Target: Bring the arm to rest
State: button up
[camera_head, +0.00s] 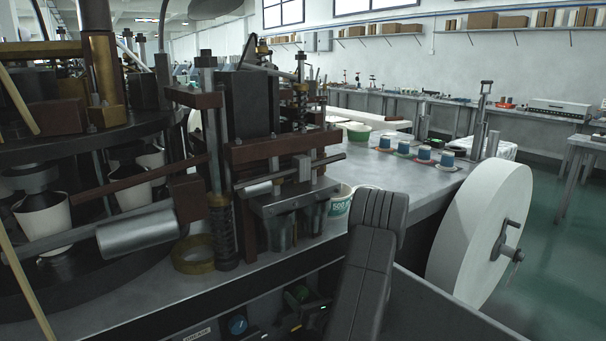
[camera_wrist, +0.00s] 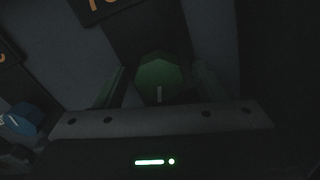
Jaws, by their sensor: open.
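In the wrist view, which is very dark, my gripper (camera_wrist: 160,88) is open. Its two fingers stand on either side of a green knob (camera_wrist: 160,74), with the knob between them. I cannot tell whether either finger touches it. The green knob also shows in the head view (camera_head: 300,293), low on the front panel of the machine. My grey arm rises in the foreground of the head view, right of the knob. My gripper is not clearly made out there.
A blue knob (camera_wrist: 22,118) sits left of the green one and shows in the head view (camera_head: 237,325). The cup-forming machine (camera_head: 255,110) stands close above. A large white paper roll (camera_head: 478,235) stands at the right. Small blue cups (camera_head: 423,152) stand on the worktop (camera_head: 400,185).

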jog(key=n, duration=0.5)
jog(key=shift+n, duration=0.3)
jog(key=v, duration=1.3)
jog(key=shift+s+d, duration=0.1)
